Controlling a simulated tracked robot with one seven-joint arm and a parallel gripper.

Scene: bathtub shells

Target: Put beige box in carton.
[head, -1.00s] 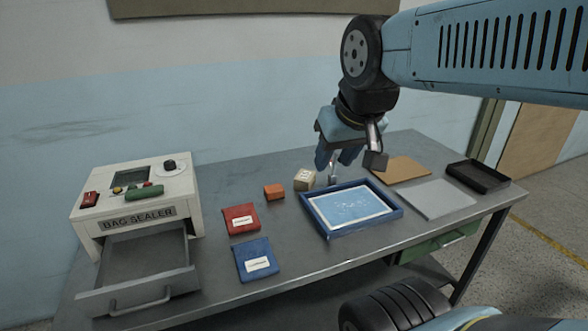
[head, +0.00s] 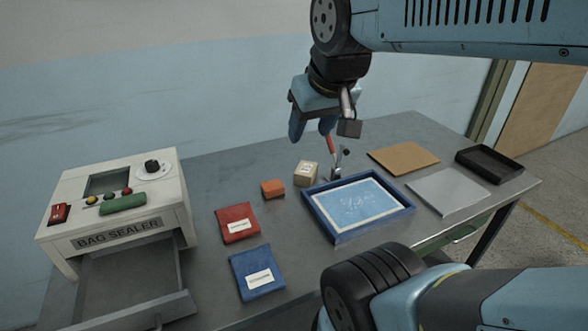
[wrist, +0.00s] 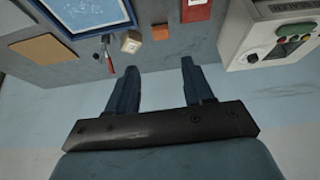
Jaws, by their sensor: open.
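The beige box (head: 307,174) is a small pale cube with a dark mark on top. It stands on the grey table behind the blue tray and beside an orange block. In the wrist view, the beige box (wrist: 131,42) lies beyond my fingertips, slightly left of the gap between them. My gripper (head: 312,130) is open and empty, raised above the back of the table near the box and apart from it. In the wrist view, both fingers of my gripper (wrist: 160,68) are spread. I cannot tell which thing is the carton.
A blue-rimmed tray (head: 398,222), red-handled tool (head: 331,144), orange block (head: 272,188), red packet (head: 236,223) and blue packet (head: 256,272) are on the table. A bag sealer (head: 118,205) with its drawer open stands left. A brown board (head: 403,158), grey sheet (head: 447,192) and black tray (head: 489,165) are right.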

